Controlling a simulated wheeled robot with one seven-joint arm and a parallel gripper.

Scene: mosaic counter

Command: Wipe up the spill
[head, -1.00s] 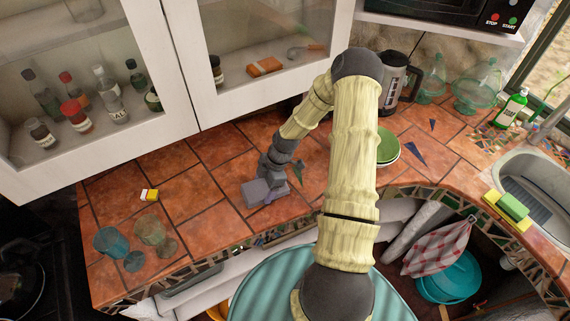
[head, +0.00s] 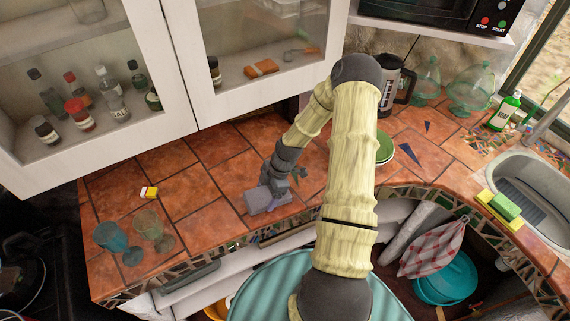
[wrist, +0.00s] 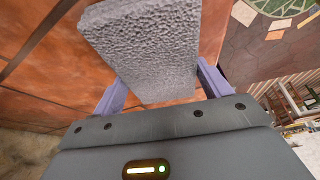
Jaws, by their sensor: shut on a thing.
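My gripper (head: 277,190) is shut on a grey, rough-surfaced sponge (head: 262,201), low over the terracotta tiled counter near its front edge. In the wrist view the sponge (wrist: 150,45) sits between the two purple fingers of my gripper (wrist: 162,88), with orange tiles around it. The sponge looks at or very close to the tiles; I cannot tell whether it touches. No spill shows clearly; the tiles under the sponge and behind my arm are hidden.
A blue goblet (head: 112,238) and a greenish goblet (head: 149,226) stand at the counter's left. A small yellow box (head: 149,192) lies behind them. Green plates (head: 385,150) are right of my arm. A sink (head: 535,185) is far right.

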